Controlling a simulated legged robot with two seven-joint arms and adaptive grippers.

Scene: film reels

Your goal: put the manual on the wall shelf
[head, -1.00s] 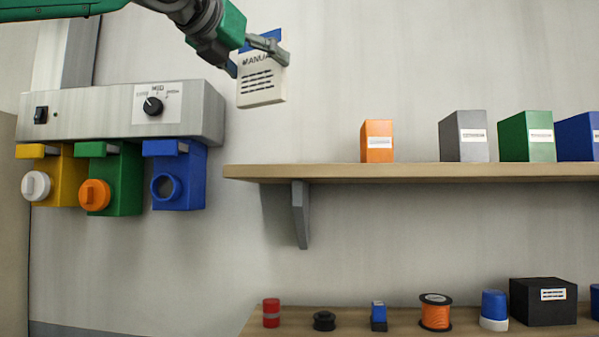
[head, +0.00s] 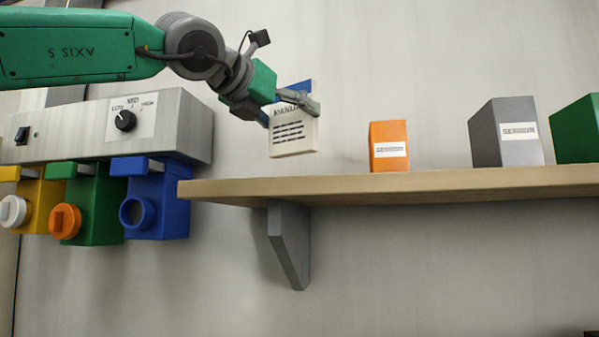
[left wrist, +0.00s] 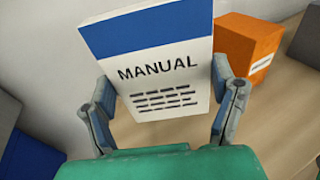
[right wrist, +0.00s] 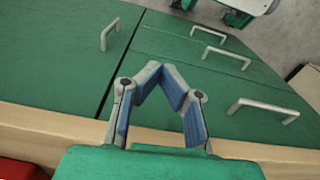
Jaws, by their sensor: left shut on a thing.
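The manual (head: 295,136) is a white booklet with a blue top band. My left gripper (head: 293,102) is shut on it by its sides and holds it upright above the left part of the wall shelf (head: 400,184). In the left wrist view the manual (left wrist: 160,75) sits between the two fingers of the left gripper (left wrist: 165,100).
An orange box (head: 389,148), a grey box (head: 506,132) and a green box (head: 577,130) stand on the shelf right of the manual. A metal control panel (head: 110,125) with yellow, green and blue units hangs to the left. Bare shelf lies left of the orange box.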

